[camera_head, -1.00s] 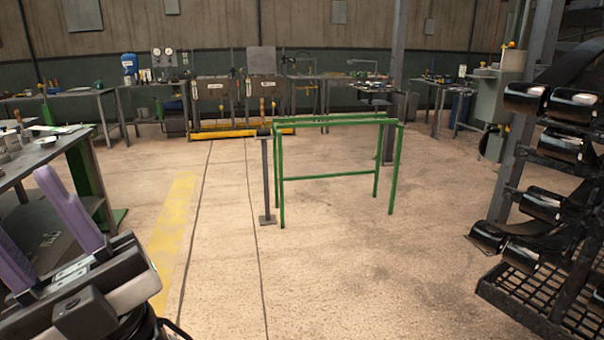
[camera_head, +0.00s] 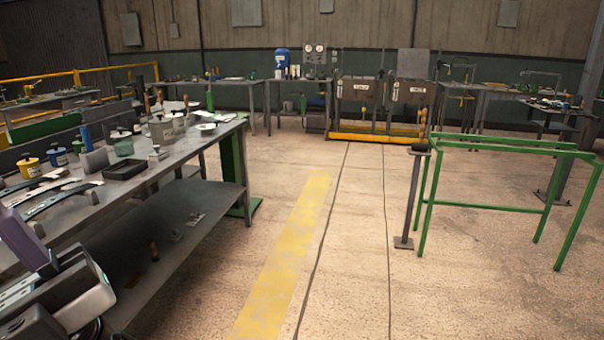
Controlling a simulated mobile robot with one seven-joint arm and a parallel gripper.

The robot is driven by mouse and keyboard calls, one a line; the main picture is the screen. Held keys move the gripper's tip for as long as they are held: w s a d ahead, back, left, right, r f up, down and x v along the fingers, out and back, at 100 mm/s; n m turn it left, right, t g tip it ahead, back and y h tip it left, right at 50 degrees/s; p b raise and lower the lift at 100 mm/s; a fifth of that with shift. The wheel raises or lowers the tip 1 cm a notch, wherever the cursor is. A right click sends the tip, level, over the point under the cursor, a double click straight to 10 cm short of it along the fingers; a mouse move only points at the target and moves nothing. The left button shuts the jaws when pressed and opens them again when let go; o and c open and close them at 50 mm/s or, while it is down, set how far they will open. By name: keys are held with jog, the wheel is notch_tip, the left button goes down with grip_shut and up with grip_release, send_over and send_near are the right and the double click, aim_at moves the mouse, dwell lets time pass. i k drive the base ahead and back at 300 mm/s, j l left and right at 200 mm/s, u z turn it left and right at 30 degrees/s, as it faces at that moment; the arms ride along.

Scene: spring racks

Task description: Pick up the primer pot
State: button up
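Several small pots stand on the grey workbench (camera_head: 228,150) at left. They include a yellow pot (camera_head: 29,167), a blue-and-white pot (camera_head: 57,155), a dark green pot (camera_head: 122,146) and a grey pot (camera_head: 161,131). I cannot tell which of them is the primer pot; no label is readable. My gripper (camera_head: 22,238) is at the lower left, in front of the bench and apart from the pots. One purple finger shows and the other is cut off by the frame edge. The bare rail beside the visible finger shows it open, and nothing is seen in it.
A black tray (camera_head: 126,170) and curved leaf springs (camera_head: 60,196) lie near the bench front. A green frame (camera_head: 500,208) and a post on a base (camera_head: 413,200) stand on the right. The floor with the yellow stripe (camera_head: 285,265) is clear.

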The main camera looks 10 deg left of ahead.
aim_at(108, 128)
jog(key=i+u, duration=0.45)
jog(key=i, duration=0.7)
jog(key=i+u, duration=0.4)
jog(key=i+l+u, duration=0.15)
jog(key=i+u, duration=0.25)
jog(key=i+l+u, duration=0.8)
jog(key=i+j, duration=0.05)
jog(key=j, duration=0.05)
